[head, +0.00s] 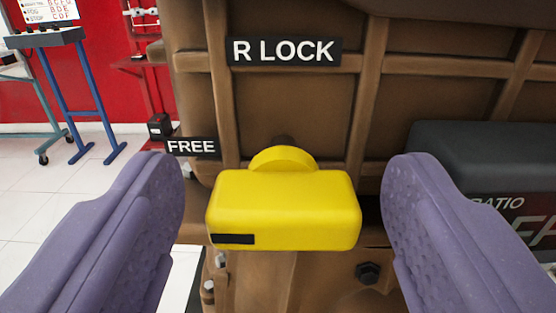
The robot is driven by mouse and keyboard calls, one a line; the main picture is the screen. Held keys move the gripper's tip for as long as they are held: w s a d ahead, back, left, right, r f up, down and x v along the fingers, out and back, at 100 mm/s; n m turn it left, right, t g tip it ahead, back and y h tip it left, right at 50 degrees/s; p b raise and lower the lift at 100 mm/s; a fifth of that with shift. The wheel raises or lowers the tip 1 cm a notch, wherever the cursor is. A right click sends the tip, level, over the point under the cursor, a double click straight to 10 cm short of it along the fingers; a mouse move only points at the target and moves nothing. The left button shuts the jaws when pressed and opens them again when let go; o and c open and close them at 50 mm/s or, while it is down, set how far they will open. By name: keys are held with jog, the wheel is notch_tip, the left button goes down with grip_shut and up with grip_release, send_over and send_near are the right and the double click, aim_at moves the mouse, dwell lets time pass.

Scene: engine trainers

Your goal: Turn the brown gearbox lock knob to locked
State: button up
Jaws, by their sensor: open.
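The brown gearbox (300,110) fills the middle of the head view. Its lock knob is a yellow block (300,205) with a rounded hub behind it, and its long side lies level. A black mark (233,239) sits at the knob's lower left. A "FREE" label (191,147) is to the upper left of the knob, and an "R LOCK" label (284,51) is above it. My gripper (285,190) is open, with one purple finger on each side of the knob. Gaps show between both fingers and the knob in the picture.
A dark box-shaped part (480,155) with "RATIO" lettering is at the right, behind the right finger. A bolt head (368,272) is below the knob at the right. A blue-legged stand (75,90) is on the white floor at the far left, before a red wall.

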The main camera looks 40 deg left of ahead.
jog(key=c, duration=1.1)
jog(key=shift+o, duration=0.2)
jog(key=shift+m+p, duration=0.3)
jog(key=shift+p, duration=0.05)
jog(key=m+p, duration=0.3)
jog(key=p, duration=0.1)
jog(key=shift+r, duration=0.15)
jog(key=m+p, duration=0.3)
jog(key=m, duration=0.1)
jog(key=shift+d+m+p, duration=0.15)
jog(key=shift+m+p, duration=0.15)
jog(key=shift+m, duration=0.1)
jog(key=m+p, duration=0.2)
jog(key=m, duration=0.1)
jog(key=m+p, duration=0.1)
jog(key=m, duration=0.1)
jog(key=shift+f, duration=0.25)
jog(key=shift+w+f+m+p, duration=0.15)
jog(key=shift+m+p, duration=0.45)
jog(key=shift+m, duration=1.6)
